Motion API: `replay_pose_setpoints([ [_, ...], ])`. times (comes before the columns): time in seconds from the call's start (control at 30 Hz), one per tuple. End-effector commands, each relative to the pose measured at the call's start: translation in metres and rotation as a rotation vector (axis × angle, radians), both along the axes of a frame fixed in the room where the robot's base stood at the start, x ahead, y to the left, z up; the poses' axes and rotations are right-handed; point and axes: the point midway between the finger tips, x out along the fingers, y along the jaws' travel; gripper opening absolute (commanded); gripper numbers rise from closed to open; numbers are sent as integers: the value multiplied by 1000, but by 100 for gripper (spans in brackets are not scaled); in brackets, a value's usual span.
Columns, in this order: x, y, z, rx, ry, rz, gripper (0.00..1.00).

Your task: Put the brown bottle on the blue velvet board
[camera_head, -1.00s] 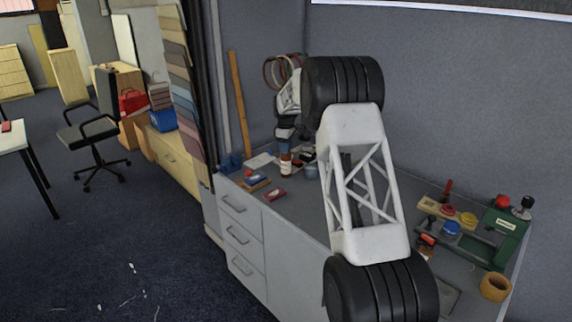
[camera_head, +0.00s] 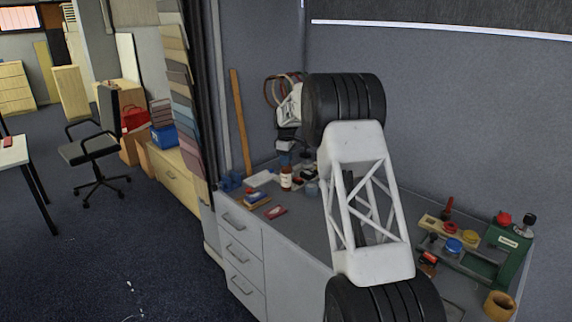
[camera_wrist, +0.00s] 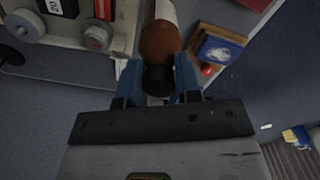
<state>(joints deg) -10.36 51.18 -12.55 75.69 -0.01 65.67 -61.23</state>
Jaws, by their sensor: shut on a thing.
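The brown bottle (camera_head: 286,181) has a pale label band and a dark cap. In the wrist view the bottle (camera_wrist: 160,38) points away from the camera with its cap between the blue fingers. My gripper (camera_wrist: 160,88) is shut on its cap end. In the head view my gripper (camera_head: 286,160) is above the bottle at the table's far left end; whether the bottle's base touches the table cannot be told. A blue-topped piece with a wooden edge (camera_head: 257,199), possibly the blue velvet board, lies left of the bottle. It also shows in the wrist view (camera_wrist: 217,49), right of the bottle.
A red box (camera_head: 276,211) lies near the table's front edge. Blue items (camera_head: 230,182) are at the left corner. My arm hides the table's middle; a green-framed tool (camera_head: 508,240) stands at right.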

Motion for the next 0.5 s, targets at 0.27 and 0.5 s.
replay_pose_setpoints([
  [0.27, -11, -2, 13, 0, 0, 0, 0],
  [0.5, -34, -6, 15, 0, 0, 0, 0],
])
